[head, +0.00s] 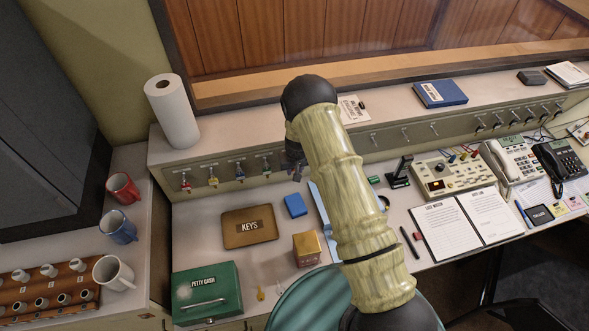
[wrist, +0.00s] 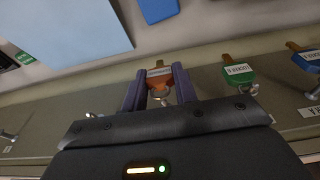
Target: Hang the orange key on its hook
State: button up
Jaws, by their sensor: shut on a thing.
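The orange key (wrist: 160,72) has an orange tag with a white label and a metal ring. My gripper (wrist: 158,88) is shut on it, one dark finger on each side. In the head view my gripper (head: 295,165) is at the hook rail (head: 225,172), just right of the green-tagged key (head: 267,165); my arm hides the orange key there. The ring lies close to the rail face in the wrist view, but my gripper body covers the area below it. I cannot tell whether the ring is around a hook.
The green-tagged key (wrist: 238,73) and blue-tagged key (wrist: 309,62) hang beside my gripper. Bare hooks (head: 405,133) continue to the right.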

jog(key=shift+w+a+b, duration=0.2)
jog(key=shift+w+b, duration=0.35)
jog(key=shift+w, duration=0.15)
jog(key=shift+w+a+b, duration=0.15)
jog(key=shift+w+b, duration=0.4)
jog(key=shift+w, duration=0.15)
dwell(1.1)
jog(key=shift+w+r, duration=0.1)
dwell(0.4)
jog(key=shift+w+b, duration=0.15)
jog(key=shift+b, duration=0.2)
dwell(0.3)
jog(key=o, duration=1.2)
jog(key=shift+f, duration=0.2)
jog(key=shift+c, duration=0.2)
jog(key=shift+r, duration=0.1)
jog(key=shift+s+d+r+p, duration=0.1)
jog(key=shift+s+r+p, duration=0.15)
jog(key=shift+r+p, duration=0.5)
jog(key=shift+s+a+r+p, duration=0.15)
jog(key=shift+r+p, duration=0.25)
jog(key=shift+r, duration=0.75)
jog(key=shift+s+d+r+p, duration=0.15)
jog(key=shift+s+r+p, duration=0.15)
jog(key=shift+r+p, duration=0.45)
jog(key=shift+r, duration=0.15)
